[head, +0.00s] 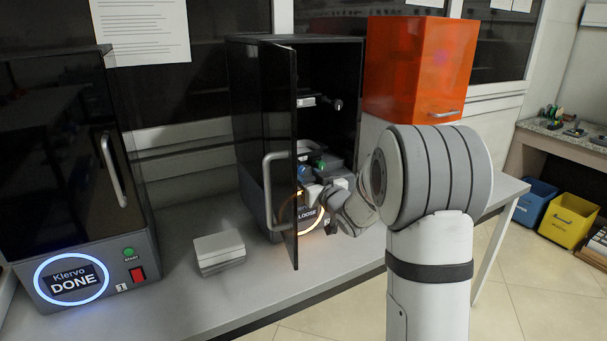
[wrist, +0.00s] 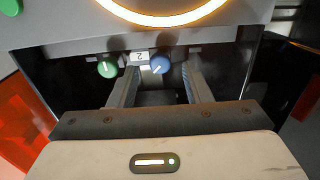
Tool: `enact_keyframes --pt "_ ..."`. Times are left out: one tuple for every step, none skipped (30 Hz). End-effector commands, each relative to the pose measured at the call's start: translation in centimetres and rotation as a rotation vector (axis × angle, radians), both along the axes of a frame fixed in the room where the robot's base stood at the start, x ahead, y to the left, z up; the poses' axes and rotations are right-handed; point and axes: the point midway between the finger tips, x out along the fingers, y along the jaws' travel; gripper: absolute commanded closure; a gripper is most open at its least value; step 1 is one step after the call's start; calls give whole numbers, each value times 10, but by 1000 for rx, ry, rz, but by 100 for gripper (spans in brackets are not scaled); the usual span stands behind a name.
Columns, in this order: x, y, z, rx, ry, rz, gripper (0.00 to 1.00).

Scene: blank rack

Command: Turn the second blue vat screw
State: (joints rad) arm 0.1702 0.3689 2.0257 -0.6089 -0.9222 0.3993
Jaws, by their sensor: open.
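The blue vat screw (wrist: 160,64) shows in the wrist view as a round knob with a white pointer mark, next to a label reading 2. A green screw (wrist: 107,68) sits to its left. My gripper (wrist: 160,72) is open, with one finger on each side of the blue screw; I cannot tell whether they touch it. In the head view my gripper (head: 322,192) reaches into the open black printer (head: 345,90) at the vat, where a green knob (head: 320,163) shows. The printer's display ring (head: 308,214) glows orange and reads partly "LOOSE".
The printer's dark door (head: 281,150) stands open to the left of my arm. A second printer (head: 72,280) on the left reads DONE. A grey box (head: 219,251) lies on the bench between them. An orange cover (head: 420,65) stands right of the open printer.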

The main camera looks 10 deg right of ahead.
Motion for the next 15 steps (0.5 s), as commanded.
enact_keyframes --pt "8 3 0 0 0 2 56" --pt "12 4 0 0 0 1 56" --pt "17 5 0 -1 0 1 56" --pt "20 6 0 -1 1 1 56" --pt "22 7 0 0 1 1 56" --pt "25 8 0 0 0 1 56" --pt "27 9 0 0 0 1 56" --pt "28 9 0 0 0 0 56" --pt "29 9 0 0 0 0 56" --pt "30 10 0 0 0 0 56" --pt "30 10 0 0 0 -1 56" --pt "30 10 0 0 1 -1 56" --pt "30 9 0 0 1 -1 56" --pt "30 9 0 0 1 -1 56" --pt "30 9 0 0 1 -1 56"
